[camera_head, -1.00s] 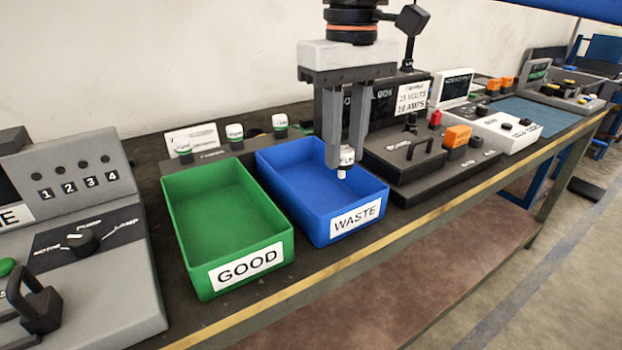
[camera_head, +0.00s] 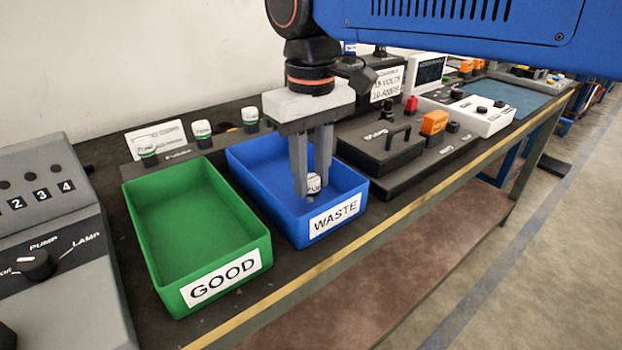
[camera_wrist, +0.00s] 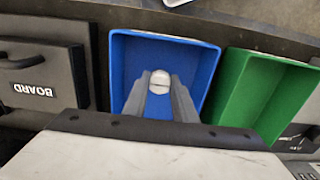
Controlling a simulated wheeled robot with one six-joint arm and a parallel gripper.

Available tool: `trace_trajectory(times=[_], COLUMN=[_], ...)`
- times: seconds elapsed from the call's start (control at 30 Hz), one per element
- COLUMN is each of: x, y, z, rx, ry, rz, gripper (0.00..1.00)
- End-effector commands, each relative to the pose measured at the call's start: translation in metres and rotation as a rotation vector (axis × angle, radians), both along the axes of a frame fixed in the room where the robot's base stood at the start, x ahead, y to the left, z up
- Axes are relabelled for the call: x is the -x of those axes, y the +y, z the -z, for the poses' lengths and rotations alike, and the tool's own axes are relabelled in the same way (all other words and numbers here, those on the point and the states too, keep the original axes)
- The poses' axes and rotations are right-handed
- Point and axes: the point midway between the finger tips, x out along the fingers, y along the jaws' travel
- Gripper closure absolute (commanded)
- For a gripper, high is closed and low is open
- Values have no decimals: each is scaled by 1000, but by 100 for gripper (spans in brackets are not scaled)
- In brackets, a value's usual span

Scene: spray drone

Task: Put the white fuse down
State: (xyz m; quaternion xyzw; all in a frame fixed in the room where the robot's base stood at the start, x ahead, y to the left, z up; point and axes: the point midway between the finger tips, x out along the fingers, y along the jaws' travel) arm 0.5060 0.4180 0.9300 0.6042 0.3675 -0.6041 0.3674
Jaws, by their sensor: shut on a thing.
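The white fuse (camera_head: 314,184) is a small white cylinder between the fingertips of my gripper (camera_head: 314,188). My gripper is shut on it and points down into the blue bin labelled WASTE (camera_head: 265,205). The fuse also shows in the wrist view (camera_wrist: 159,82), between the two grey fingers and over the blue bin's inside. The green bin labelled GOOD (camera_head: 150,255) is empty and stands left of the blue bin.
A black board box with a handle (camera_head: 385,145) stands right of the blue bin. A grey control panel (camera_head: 60,250) stands at the left.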

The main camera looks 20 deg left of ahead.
Motion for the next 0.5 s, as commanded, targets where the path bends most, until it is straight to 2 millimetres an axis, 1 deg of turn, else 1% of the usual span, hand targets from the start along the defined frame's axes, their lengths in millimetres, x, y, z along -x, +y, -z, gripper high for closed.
trace_trajectory(times=[0.03,0.1,0.47,0.5], x=[0,0,0,0], y=[-1,0,0,0], z=[7,12,15,15], rx=[2,1,0,0], ry=[1,0,0,0], rz=[0,0,0,0], gripper=[100,100,100,66])
